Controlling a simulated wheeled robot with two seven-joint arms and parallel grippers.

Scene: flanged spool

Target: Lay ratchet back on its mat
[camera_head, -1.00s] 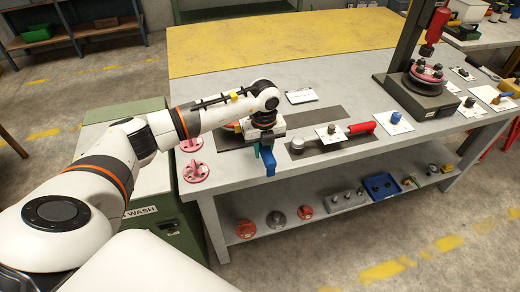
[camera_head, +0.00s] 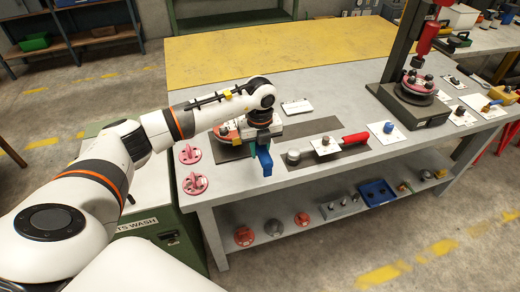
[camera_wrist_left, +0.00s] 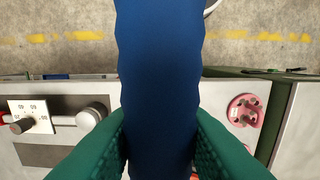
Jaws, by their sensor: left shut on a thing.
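My left gripper (camera_head: 262,152) has green fingers shut on a blue handle (camera_head: 266,163), which I take to be the ratchet's. In the left wrist view the blue handle (camera_wrist_left: 160,80) fills the middle between the fingers (camera_wrist_left: 160,150). The ratchet's head is not clear to see; the wrist hides part of it. The gripper is over the bench near its front edge, in front of a dark mat (camera_head: 318,126). I cannot tell whether the handle touches the bench. My right gripper is not in view.
Pink flanged parts (camera_head: 195,183) stand to the left. A press (camera_head: 410,100) stands at the right. The lower shelf (camera_head: 270,215) holds several parts.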

